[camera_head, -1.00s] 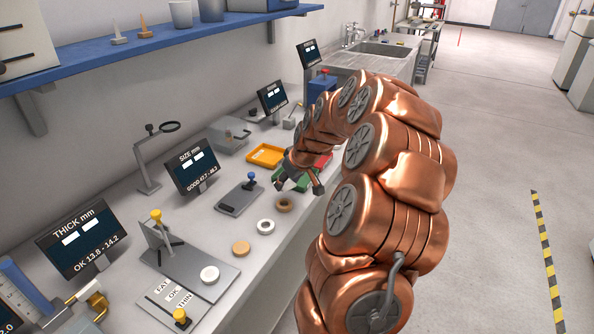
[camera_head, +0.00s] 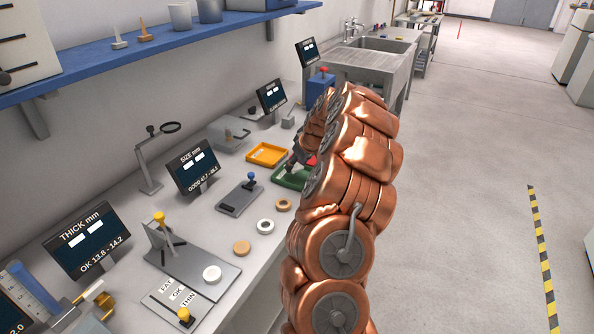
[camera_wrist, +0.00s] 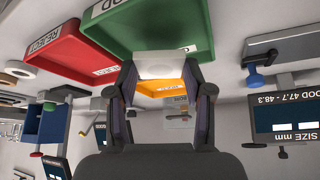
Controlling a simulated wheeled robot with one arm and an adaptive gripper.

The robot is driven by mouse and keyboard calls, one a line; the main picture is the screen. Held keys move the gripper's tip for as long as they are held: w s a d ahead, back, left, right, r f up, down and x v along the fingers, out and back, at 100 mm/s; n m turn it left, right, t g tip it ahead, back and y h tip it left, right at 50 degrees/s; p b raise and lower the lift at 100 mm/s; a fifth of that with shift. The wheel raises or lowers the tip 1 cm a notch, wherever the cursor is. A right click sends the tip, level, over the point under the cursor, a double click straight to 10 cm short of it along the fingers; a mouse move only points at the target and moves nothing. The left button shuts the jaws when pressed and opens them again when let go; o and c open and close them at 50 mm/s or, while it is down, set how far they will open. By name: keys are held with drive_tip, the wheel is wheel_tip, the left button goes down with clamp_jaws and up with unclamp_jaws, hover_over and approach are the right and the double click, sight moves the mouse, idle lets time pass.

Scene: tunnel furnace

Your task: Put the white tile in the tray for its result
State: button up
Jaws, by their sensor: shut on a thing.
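My gripper (camera_wrist: 163,88) is shut on the white tile (camera_wrist: 158,66), a pale flat piece between its fingertips in the wrist view. The tile appears in front of the green GOOD tray (camera_wrist: 140,25) and the orange tray (camera_wrist: 168,90). The red REJECT tray (camera_wrist: 62,45) lies beside the green one. I cannot tell the tile's height above them. In the head view my arm hides the tile and most of the gripper. The green tray (camera_head: 288,180) and orange tray (camera_head: 266,154) show beside the arm there.
The SIZE display (camera_head: 197,165) and THICK display (camera_head: 86,242) stand along the wall. A blue shelf (camera_head: 130,45) overhangs the bench.

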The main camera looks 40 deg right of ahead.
sight(298, 169)
wheel_tip(298, 169, down, 3)
drive_tip(key=shift+f+p, duration=0.15)
drive_tip(key=shift+p, duration=0.7)
drive_tip(key=shift+f, duration=0.1)
drive_tip(key=shift+f+b, duration=0.2)
drive_tip(key=shift+b, duration=0.15)
drive_tip(key=o, duration=1)
drive_tip(key=shift+r, duration=0.1)
